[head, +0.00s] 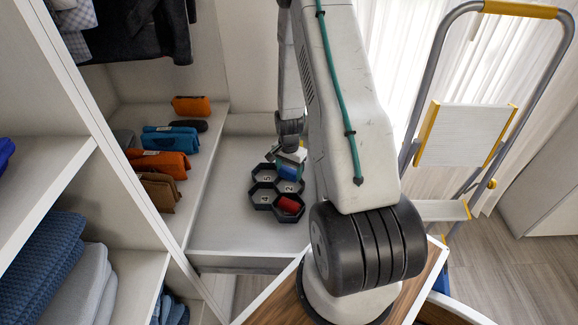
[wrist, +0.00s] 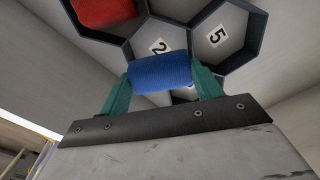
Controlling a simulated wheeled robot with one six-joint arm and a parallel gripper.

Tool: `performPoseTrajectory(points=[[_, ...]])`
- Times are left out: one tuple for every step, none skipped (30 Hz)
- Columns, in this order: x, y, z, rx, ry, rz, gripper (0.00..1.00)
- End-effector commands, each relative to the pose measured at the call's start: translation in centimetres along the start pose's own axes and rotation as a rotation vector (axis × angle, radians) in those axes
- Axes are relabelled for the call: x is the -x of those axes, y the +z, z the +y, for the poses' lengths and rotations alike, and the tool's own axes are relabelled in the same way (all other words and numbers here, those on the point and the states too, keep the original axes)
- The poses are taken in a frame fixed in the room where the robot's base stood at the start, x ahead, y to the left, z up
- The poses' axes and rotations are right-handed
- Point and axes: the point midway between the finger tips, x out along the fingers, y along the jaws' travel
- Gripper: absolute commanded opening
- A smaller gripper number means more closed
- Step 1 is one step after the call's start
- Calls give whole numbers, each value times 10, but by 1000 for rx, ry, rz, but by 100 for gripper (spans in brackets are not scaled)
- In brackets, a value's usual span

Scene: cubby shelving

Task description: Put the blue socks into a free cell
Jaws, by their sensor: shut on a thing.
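My gripper (head: 291,160) is shut on the rolled blue socks (wrist: 160,73), with one green finger at each end of the roll. The blue socks also show in the head view (head: 288,172), above the far right part of the dark hexagonal organizer (head: 262,207). In the wrist view the roll overlaps the cell marked 2 (wrist: 158,47) and hides part of it. Whether the socks touch the organizer I cannot tell. A red roll (head: 289,205) lies in the near right cell. The cell marked 5 (wrist: 217,36) looks empty, as do the left cells in the head view.
The organizer stands on a pale shelf (head: 222,218). To the left, a cubby shelf holds orange (head: 160,163), blue (head: 170,139) and brown (head: 160,190) rolled items. Dark clothes hang above. A stepladder (head: 455,140) stands at the right. Bare shelf lies left of the organizer.

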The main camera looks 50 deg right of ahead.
Motion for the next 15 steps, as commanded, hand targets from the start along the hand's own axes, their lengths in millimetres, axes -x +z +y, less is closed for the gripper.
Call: performPoseTrajectory(points=[[-4, 0, 0, 0, 1, -1, 43], [-6, 0, 0, 0, 1, -1, 43], [-8, 0, 0, 0, 2, -2, 43], [-10, 0, 1, 0, 2, -2, 43], [-12, 0, 0, 0, 1, -2, 43], [-14, 0, 0, 0, 1, -1, 43], [-15, 0, 0, 0, 1, -1, 43], [-17, 0, 0, 0, 0, 0, 43], [-19, 0, 0, 0, 0, 0, 43], [-21, 0, 0, 0, 1, -1, 43], [-22, 0, 0, 0, 1, -1, 43], [-24, 0, 0, 0, 1, -1, 43], [-25, 0, 0, 0, 1, 0, 43], [-26, 0, 0, 0, 0, 0, 43], [-27, 0, 0, 0, 0, 0, 43]])
